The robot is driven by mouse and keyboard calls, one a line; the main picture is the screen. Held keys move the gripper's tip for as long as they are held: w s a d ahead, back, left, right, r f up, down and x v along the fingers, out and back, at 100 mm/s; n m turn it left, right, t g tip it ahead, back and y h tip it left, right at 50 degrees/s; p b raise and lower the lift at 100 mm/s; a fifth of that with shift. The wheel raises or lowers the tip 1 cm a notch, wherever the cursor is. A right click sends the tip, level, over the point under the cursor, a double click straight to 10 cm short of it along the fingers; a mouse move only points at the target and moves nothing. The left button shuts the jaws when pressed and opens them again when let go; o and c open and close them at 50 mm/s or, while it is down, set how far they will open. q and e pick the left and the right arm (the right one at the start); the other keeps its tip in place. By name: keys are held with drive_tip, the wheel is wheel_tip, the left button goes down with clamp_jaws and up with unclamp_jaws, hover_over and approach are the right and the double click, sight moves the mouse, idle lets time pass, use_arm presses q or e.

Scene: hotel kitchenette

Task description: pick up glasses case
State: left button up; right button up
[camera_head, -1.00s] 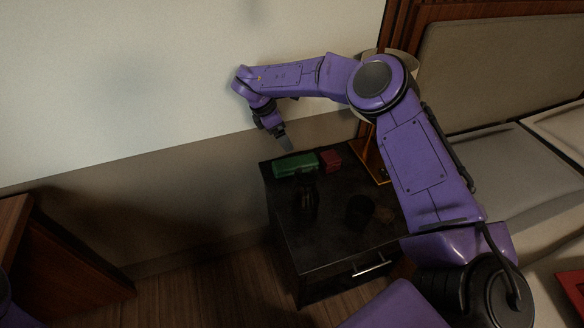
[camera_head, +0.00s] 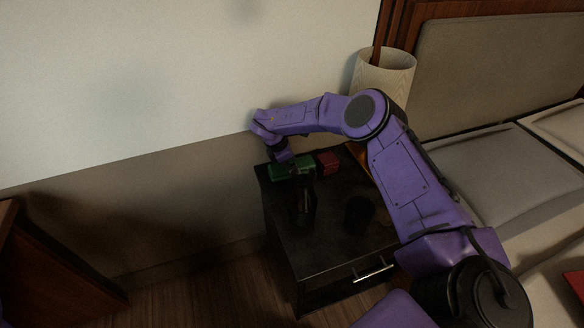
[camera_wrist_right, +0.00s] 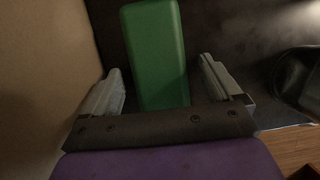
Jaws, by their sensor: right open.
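The green glasses case (camera_head: 290,171) lies on top of the black nightstand (camera_head: 330,240), near its back left edge by the wall. In the right wrist view the green case (camera_wrist_right: 155,50) runs away from the camera between the two fingers. My right gripper (camera_wrist_right: 165,88) is open, with one finger on each side of the case and a visible gap to each. In the head view my right gripper (camera_head: 284,163) is over the case and partly covers it. My left gripper is not in view.
A red box (camera_head: 328,162) stands just right of the case. A dark bottle-like item (camera_head: 301,204) and a dark cup (camera_head: 359,213) stand nearer the front. A lamp with a pale shade (camera_head: 384,76) is behind my arm. The wall (camera_head: 190,200) is close on the left.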

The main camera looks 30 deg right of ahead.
drive_tip(key=shift+f, duration=0.15)
drive_tip(key=c, duration=1.1)
